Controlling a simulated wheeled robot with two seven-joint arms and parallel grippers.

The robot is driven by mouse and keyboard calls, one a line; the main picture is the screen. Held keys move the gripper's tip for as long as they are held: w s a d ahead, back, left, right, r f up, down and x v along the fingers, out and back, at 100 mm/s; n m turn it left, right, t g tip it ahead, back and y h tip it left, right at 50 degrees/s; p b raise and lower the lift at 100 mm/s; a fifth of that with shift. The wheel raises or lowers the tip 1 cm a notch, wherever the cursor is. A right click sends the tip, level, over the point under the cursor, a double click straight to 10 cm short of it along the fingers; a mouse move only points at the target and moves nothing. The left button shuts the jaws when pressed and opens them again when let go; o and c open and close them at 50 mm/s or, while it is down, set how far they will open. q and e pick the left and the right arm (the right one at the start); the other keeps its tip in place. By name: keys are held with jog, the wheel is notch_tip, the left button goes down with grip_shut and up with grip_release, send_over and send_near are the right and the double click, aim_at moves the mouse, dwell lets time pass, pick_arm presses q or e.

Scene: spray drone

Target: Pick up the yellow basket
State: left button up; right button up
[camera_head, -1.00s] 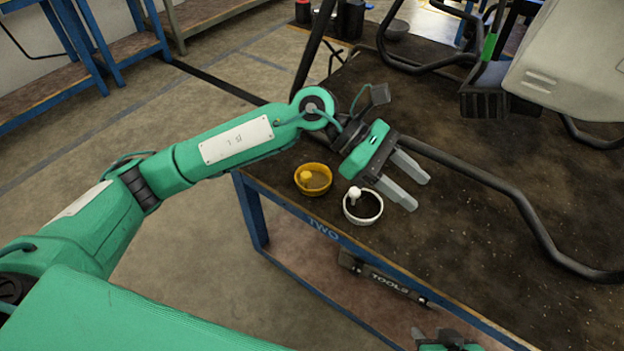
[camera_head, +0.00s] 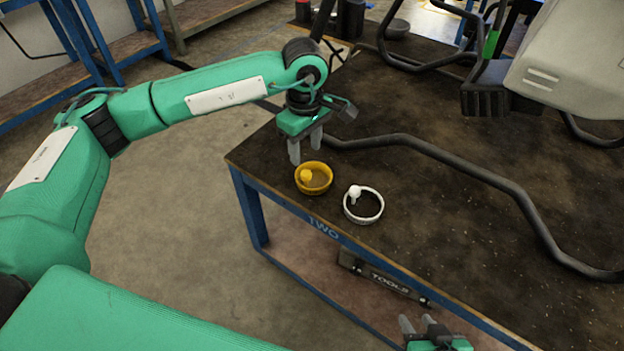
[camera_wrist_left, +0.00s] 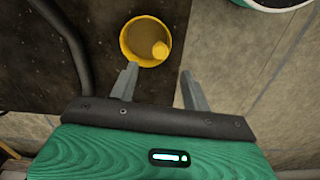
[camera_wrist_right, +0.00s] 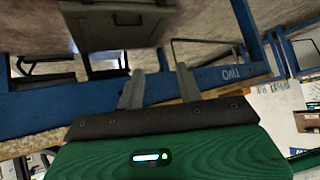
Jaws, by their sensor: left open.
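The yellow basket (camera_head: 315,191) is a small round container with a yellow knob inside. It stands near the left front corner of the dark table. My left gripper (camera_head: 305,153) is open, points down, and is just behind and above the basket's rim. In the left wrist view the basket (camera_wrist_left: 124,46) lies beyond the fingertips, nearer the left finger (camera_wrist_left: 158,73). Nothing is between the fingers. My right gripper (camera_head: 416,321) is low, in front of the table edge. Its fingers are apart and empty in the right wrist view (camera_wrist_right: 160,72).
A white basket (camera_head: 363,220) stands close to the right of the yellow one. A black bent tube of the drone frame (camera_head: 440,156) runs across the table (camera_head: 480,250) behind both. The drone's grey body (camera_head: 570,70) is at the upper right.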

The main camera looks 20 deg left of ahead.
aim_at(306, 173)
pick_arm(q)
notch_tip(306, 173, down, 7)
jog(key=shift+f+b, duration=0.2)
jog(key=shift+b, duration=0.1)
grip_shut()
dwell(0.3)
